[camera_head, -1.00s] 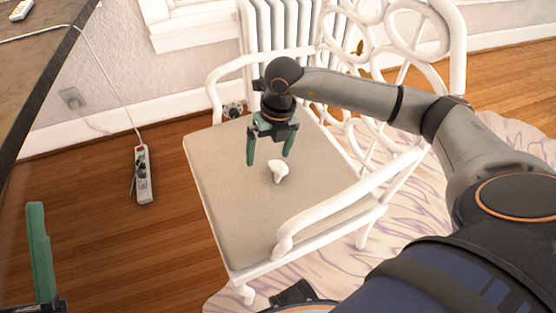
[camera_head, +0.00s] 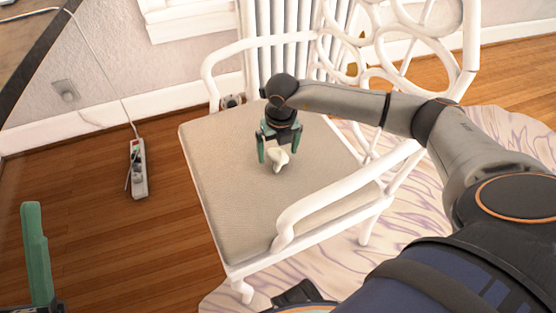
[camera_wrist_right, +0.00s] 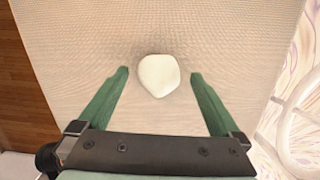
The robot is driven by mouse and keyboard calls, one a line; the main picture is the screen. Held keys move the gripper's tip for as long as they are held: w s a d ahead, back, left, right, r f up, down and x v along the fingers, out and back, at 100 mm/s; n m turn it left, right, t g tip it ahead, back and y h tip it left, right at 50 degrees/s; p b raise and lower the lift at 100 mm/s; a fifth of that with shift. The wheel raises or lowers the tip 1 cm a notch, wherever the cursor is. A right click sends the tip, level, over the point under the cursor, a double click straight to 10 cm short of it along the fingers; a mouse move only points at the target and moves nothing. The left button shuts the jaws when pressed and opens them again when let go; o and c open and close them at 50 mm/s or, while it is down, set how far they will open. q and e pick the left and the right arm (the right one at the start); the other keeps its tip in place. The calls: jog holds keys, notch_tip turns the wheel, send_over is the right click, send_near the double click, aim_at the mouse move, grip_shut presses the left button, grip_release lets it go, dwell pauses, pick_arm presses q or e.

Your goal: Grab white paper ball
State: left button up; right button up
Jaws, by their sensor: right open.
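The white paper ball (camera_head: 278,159) lies on the beige seat of the white chair (camera_head: 225,215). My right gripper (camera_head: 277,158) is open above the seat, with its green fingers pointing down on either side of the ball in the head view. In the right wrist view the ball (camera_wrist_right: 158,75) sits centred just beyond the open fingertips (camera_wrist_right: 160,74), with a gap on both sides. One green finger of my left gripper (camera_head: 37,255) shows at the lower left; its other finger is not visible.
The chair's white armrests (camera_head: 335,195) and looped back (camera_head: 400,40) surround the seat. A radiator (camera_head: 285,50) stands behind it. A power strip (camera_head: 137,168) lies on the wooden floor at left. A dark-edged table (camera_head: 30,50) is at the upper left.

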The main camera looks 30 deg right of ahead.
jog(key=shift+f, duration=0.6)
jog(key=c, duration=1.3)
jog(key=shift+r, duration=0.1)
jog(key=shift+c, duration=0.2)
